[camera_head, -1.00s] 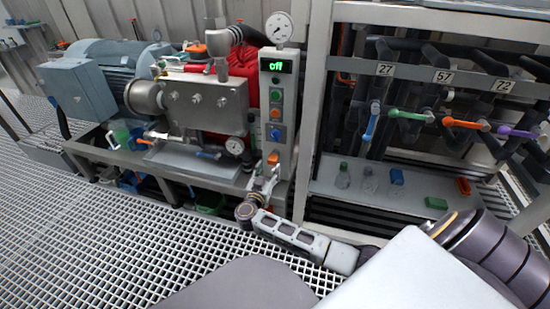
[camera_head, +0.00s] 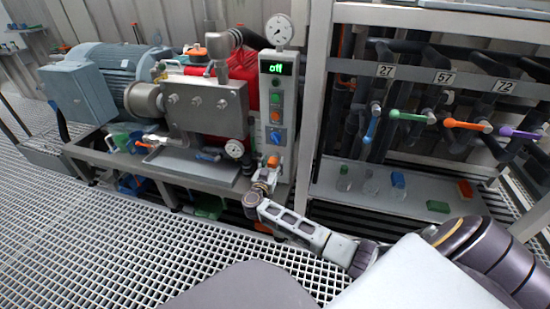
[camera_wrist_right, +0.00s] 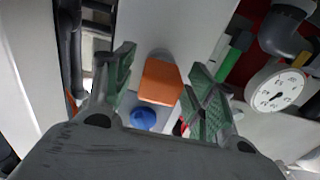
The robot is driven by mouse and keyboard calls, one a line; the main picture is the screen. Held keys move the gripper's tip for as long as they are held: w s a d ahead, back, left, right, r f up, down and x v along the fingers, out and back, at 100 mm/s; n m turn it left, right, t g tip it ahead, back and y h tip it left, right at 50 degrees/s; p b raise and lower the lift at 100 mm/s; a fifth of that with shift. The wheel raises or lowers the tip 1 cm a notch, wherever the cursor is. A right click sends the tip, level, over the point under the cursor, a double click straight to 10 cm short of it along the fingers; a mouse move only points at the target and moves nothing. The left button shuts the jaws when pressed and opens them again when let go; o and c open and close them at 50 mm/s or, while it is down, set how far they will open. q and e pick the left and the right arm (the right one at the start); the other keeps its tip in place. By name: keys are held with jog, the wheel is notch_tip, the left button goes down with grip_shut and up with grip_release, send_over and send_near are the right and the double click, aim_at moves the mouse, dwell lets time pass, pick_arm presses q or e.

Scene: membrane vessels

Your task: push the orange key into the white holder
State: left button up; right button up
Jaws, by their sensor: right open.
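The orange key (camera_head: 273,161) is a small block low on the front of the tall white control box (camera_head: 290,150), which I take as the white holder. In the right wrist view the orange key (camera_wrist_right: 160,82) shows between my fingertips, in front of the pale panel face. How deep it sits cannot be told. My right gripper (camera_head: 267,174) is at the foot of the box, just below the key in the head view. Its green-padded fingers are open (camera_wrist_right: 165,92) on either side of the key, with no clear contact. My left gripper is not in view.
A blue knob (camera_wrist_right: 143,118) is close to the key; it also shows on the box in the head view (camera_head: 275,136). A valve rack with coloured handles (camera_head: 410,116) is at the right.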

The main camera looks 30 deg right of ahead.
jog(key=shift+w+d, duration=0.3)
dwell(0.5)
jog(key=shift+p, duration=1.4)
dwell(0.9)
grip_shut()
dwell(0.4)
jog(key=shift+s+a, duration=0.15)
jog(key=shift+s+a+p, duration=0.2)
jog(key=shift+a+p, duration=0.05)
jog(key=shift+p, duration=0.25)
